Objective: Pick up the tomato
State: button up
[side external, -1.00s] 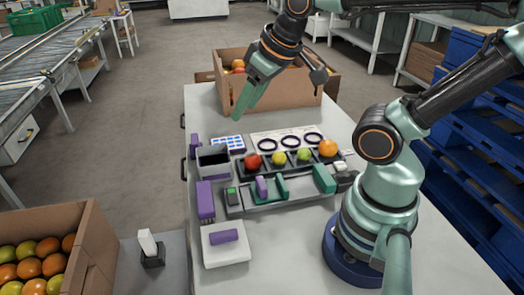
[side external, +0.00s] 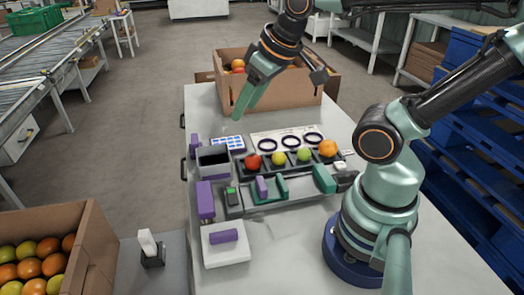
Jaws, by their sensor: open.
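A red tomato (side external: 254,161) sits at the left end of a dark tray (side external: 318,164) on the bench. To its right in the same row are a yellow-green tomato (side external: 279,158), a green tomato (side external: 304,155) and an orange tomato (side external: 328,148). The picture does not show which one the task means. My gripper (side external: 278,98) is open and empty. It is up in front of the cardboard box at the back of the bench, above and behind the row of tomatoes, touching none of them.
A cardboard box (side external: 303,107) with tomatoes stands at the back. A card with dark rings (side external: 290,141) lies behind the row. A grey bin (side external: 214,161), purple blocks (side external: 205,201) and a white scale (side external: 226,251) stand left and in front.

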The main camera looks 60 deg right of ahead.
jog(key=o, duration=0.7)
jog(key=m+g, duration=0.6)
jog(key=m, duration=0.8)
send_over(253, 156)
notch_tip(253, 156, down, 11)
jog(key=f, duration=0.7)
jog(key=shift+s+d+f, duration=0.15)
jog(key=shift+s+d, duration=0.05)
jog(key=shift+s, duration=0.05)
jog(key=shift+w+a+f, duration=0.15)
jog(key=shift+f, duration=1.15)
jog(key=shift+w+a+f, duration=0.1)
jog(key=shift+w+f, duration=0.05)
jog(key=shift+f, duration=1.15)
